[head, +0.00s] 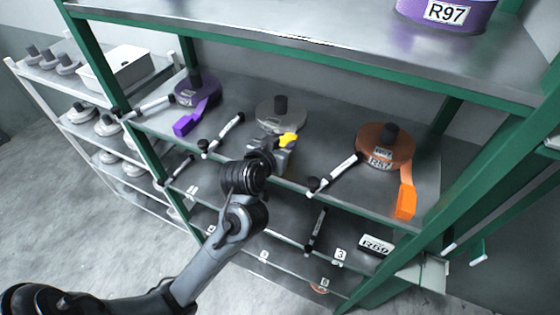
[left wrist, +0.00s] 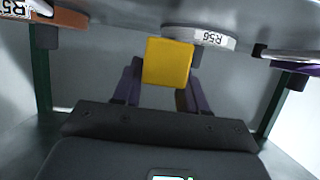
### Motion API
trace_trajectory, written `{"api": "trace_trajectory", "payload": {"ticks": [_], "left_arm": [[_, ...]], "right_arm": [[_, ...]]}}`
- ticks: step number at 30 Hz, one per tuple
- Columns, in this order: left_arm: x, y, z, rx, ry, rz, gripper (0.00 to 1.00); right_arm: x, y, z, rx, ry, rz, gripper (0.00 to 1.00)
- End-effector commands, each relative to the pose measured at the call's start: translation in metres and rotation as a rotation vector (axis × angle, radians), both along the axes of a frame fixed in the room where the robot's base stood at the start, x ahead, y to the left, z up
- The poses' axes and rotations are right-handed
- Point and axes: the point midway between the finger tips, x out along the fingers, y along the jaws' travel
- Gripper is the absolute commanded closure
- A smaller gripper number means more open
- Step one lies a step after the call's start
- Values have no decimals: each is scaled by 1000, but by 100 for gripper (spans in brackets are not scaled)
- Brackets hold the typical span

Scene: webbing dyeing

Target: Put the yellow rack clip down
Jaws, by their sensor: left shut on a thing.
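The yellow rack clip (head: 288,139) is at the tip of my left gripper (head: 280,150), in front of the grey spool (head: 268,112) on the middle shelf. In the left wrist view the clip (left wrist: 167,62) is a yellow block between the dark purple fingers of my left gripper (left wrist: 160,88), which is shut on it. Behind the clip there is the pale spool labelled R56 (left wrist: 222,40). I cannot tell whether the clip touches the spool or the shelf. My right gripper is not in view.
The green-framed shelf (head: 330,150) also bears a purple spool (head: 205,84) at left and a brown spool R57 (head: 398,140) with an orange strap end (head: 406,202) at right. Black-and-white rods (head: 335,174) stick out along the shelf front. An upper shelf (head: 300,45) lies above.

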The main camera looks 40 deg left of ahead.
Motion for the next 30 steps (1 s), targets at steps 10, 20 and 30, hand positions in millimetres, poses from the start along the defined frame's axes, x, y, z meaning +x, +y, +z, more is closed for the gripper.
{"api": "trace_trajectory", "payload": {"ticks": [10,20,30], "left_arm": [[-2,3,-30,-2,3,0,89],[-2,3,-42,0,0,0,89],[-2,3,-45,0,1,1,49]], "right_arm": [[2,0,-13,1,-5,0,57],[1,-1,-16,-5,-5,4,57],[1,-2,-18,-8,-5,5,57]]}}
